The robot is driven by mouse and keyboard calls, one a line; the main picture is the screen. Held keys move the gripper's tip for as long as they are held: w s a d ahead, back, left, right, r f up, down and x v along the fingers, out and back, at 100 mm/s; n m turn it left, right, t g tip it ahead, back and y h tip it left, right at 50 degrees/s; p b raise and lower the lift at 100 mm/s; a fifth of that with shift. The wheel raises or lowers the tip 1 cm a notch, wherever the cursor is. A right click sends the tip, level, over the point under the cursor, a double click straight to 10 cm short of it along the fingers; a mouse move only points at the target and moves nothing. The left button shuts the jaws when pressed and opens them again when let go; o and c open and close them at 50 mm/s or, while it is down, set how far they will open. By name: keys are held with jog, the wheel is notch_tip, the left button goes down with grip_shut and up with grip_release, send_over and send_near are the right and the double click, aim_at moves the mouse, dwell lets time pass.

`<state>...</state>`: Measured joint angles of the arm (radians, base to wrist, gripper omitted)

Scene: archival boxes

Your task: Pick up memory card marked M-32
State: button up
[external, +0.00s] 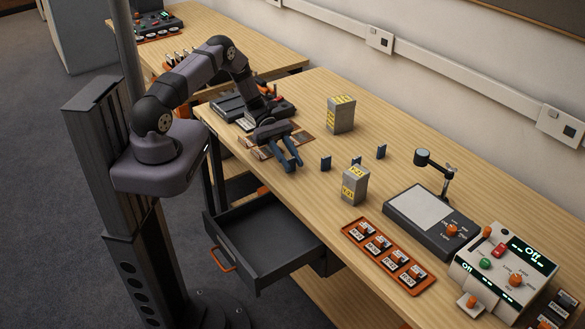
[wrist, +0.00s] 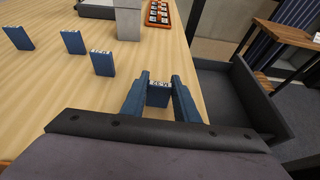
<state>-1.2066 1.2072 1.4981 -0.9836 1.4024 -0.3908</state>
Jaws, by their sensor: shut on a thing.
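My gripper (external: 291,160) is low over the near edge of the wooden bench. In the wrist view its two blue fingers (wrist: 160,98) are shut on a small dark blue memory card (wrist: 159,97). The card is upright with a white label on its top edge that seems to read M-32, though the print is tiny. In the external view the fingers hide this card. I cannot tell whether it touches the bench. Three other blue cards stand upright on the bench: one nearest the gripper (external: 326,163), one in the middle (external: 356,160) and one farther right (external: 381,151).
Two grey boxes with yellow labels stand at the back (external: 340,117) and front (external: 354,188). An orange tray (external: 345,230) of labelled items, a dark scanner-like stand (external: 440,235) and a control box (external: 505,265) are to the right. An open drawer (external: 265,240) juts out below the bench's edge.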

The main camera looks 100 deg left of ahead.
aim_at(290, 159)
jog(key=shift+r+b, duration=1.15)
jog(key=shift+r, duration=3.85)
